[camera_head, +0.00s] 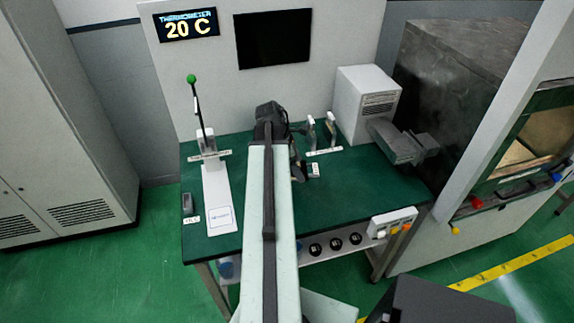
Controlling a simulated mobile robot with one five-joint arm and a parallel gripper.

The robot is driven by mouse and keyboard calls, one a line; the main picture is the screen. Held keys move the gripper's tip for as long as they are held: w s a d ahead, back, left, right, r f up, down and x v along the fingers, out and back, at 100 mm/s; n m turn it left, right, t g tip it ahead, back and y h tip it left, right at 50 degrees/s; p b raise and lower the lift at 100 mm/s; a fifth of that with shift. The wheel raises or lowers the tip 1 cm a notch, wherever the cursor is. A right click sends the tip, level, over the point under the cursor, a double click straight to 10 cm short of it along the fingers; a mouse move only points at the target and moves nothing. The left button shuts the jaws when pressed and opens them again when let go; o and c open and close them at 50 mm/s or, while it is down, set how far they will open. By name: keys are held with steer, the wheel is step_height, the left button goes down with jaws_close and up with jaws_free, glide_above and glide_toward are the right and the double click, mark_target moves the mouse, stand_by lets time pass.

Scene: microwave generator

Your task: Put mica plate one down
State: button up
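My arm reaches up the middle of the picture over the green table (375,190). Its dark wrist is near the back of the table and hides part of the table top. My gripper (299,172) seems to be the dark part just right of the arm. Its fingers are too small and too covered to tell whether they are open or shut. Two small whitish upright pieces (331,127) stand behind a white label, right of the wrist. A small pale piece (314,170) shows beside the gripper. I cannot tell which of these, if any, is mica plate one, or whether it is held.
A white stand with a green-tipped lever (191,79) is at the table's left. A small dark object (188,203) lies near the left edge. A white box (365,98) with a grey horn (403,144) stands at right. The right middle of the table is clear.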

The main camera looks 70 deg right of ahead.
mark_target(317, 176)
steer(key=s+f+b, duration=0.1)
steer(key=s, duration=0.1)
steer(key=s+f+n+b, duration=0.1)
steer(key=s+f+b, duration=0.1)
steer(key=s+f+n+b, duration=0.1)
steer(key=s+f, duration=0.1)
steer(key=s, duration=0.1)
steer(key=shift+s+d+t+b, duration=0.1)
steer(key=shift+d+t+b, duration=0.2)
steer(key=shift+b, duration=0.05)
steer(key=shift+s+d+h, duration=0.1)
steer(key=shift+s+h, duration=0.2)
steer(key=shift+w+d+r, duration=0.1)
steer(key=shift+w+d, duration=0.05)
steer(key=shift+w, duration=0.05)
steer(key=w+d, duration=0.3)
steer(key=w, duration=0.1)
steer(key=w+d+f+b, duration=0.1)
steer(key=w+d, duration=0.2)
steer(key=w, duration=0.1)
steer(key=w+d, duration=0.3)
steer(key=w, duration=0.1)
steer(key=shift+d+f, duration=0.15)
steer(key=shift+f, duration=0.05)
steer(key=f+b, duration=0.4)
steer(key=shift+w+d, duration=0.15)
steer(key=shift+w, duration=0.05)
steer(key=shift+r, duration=0.2)
